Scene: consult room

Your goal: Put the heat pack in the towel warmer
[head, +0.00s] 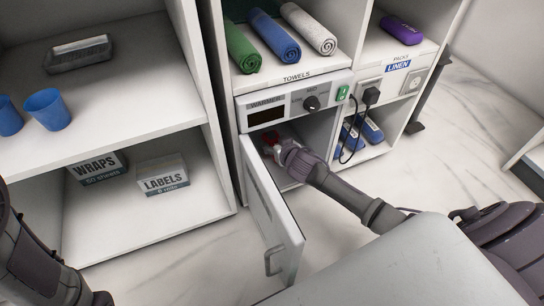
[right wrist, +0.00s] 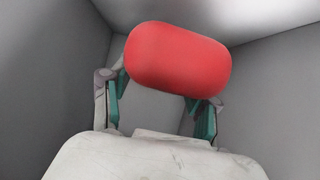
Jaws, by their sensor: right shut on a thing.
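The towel warmer (head: 296,88) is set in the shelf unit, with a dial, a green switch and a dark display on its front panel. Its door (head: 272,205) stands open, swung toward me. My right gripper (head: 274,144) reaches into the open chamber and is shut on the red heat pack (head: 267,139). In the right wrist view the heat pack (right wrist: 178,59) is a rounded red block between the fingertips (right wrist: 160,100), with grey chamber walls around it. Whether it touches the chamber floor, I cannot tell. My left gripper is not in view; only part of that arm shows.
Rolled towels (head: 273,35) lie on the shelf above the warmer. A purple pack (head: 402,29) lies upper right. A plug and black cord (head: 371,96) hang right of the warmer, near blue items (head: 371,130). Shelves with boxes (head: 163,174) and blue cups (head: 48,109) stand left.

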